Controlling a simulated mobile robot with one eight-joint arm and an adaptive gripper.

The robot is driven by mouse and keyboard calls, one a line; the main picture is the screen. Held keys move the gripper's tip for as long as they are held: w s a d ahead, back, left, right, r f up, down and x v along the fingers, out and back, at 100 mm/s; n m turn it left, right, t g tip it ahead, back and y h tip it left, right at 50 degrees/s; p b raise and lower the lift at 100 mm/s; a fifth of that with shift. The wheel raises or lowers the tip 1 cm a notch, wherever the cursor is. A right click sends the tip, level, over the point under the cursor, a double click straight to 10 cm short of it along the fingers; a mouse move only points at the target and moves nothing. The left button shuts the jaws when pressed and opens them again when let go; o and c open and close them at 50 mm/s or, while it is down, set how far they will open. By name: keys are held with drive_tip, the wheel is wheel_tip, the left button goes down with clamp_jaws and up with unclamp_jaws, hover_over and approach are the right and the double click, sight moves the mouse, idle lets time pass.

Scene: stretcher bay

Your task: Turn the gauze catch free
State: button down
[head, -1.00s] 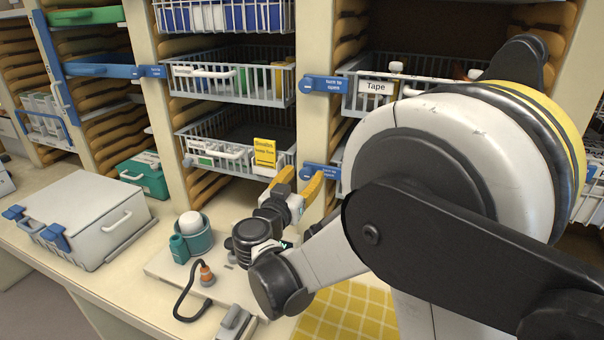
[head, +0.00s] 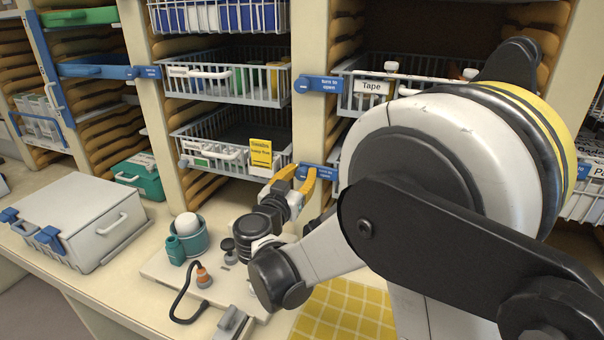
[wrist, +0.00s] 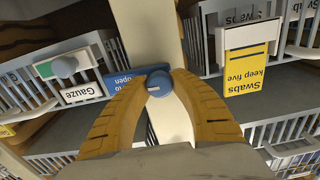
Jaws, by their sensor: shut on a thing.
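The gauze catch (head: 322,171) is a blue bar lettered "to open", with a round blue knob (wrist: 158,84) at its post end. In the wrist view the bar reaches left from the knob, level with the front of the basket labelled Gauze (wrist: 83,92). My gripper (head: 296,172) has its yellow fingers closed around the knob, one on each side. It also shows in the wrist view (wrist: 158,80). The left finger covers part of the bar. In the head view my arm hides most of the Gauze basket.
The Swabs basket (head: 212,150), with its yellow "keep five" card (head: 261,152), is just left of the post. Above are another blue catch (head: 318,84) and the Tape basket (head: 350,100). A teal cup (head: 201,240) and a grey case (head: 75,215) stand on the counter.

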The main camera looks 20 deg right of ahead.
drive_tip(key=m, duration=0.3)
drive_tip(key=shift+m+b, duration=0.3)
drive_tip(key=shift+b, duration=0.05)
drive_tip(key=m, duration=0.4)
drive_tip(key=shift+s+f+m+b, duration=0.1)
drive_tip(key=shift+m+b, duration=0.2)
drive_tip(key=shift+b, duration=0.1)
drive_tip(key=m, duration=0.4)
drive_tip(key=shift+d+b, duration=0.1)
drive_tip(key=shift+b, duration=0.2)
drive_tip(key=shift+m, duration=1.8)
drive_tip(key=shift+b, duration=0.3)
drive_tip(key=c, duration=1.1)
unclamp_jaws()
drive_tip(key=v, duration=1.2)
drive_tip(key=shift+s, duration=0.1)
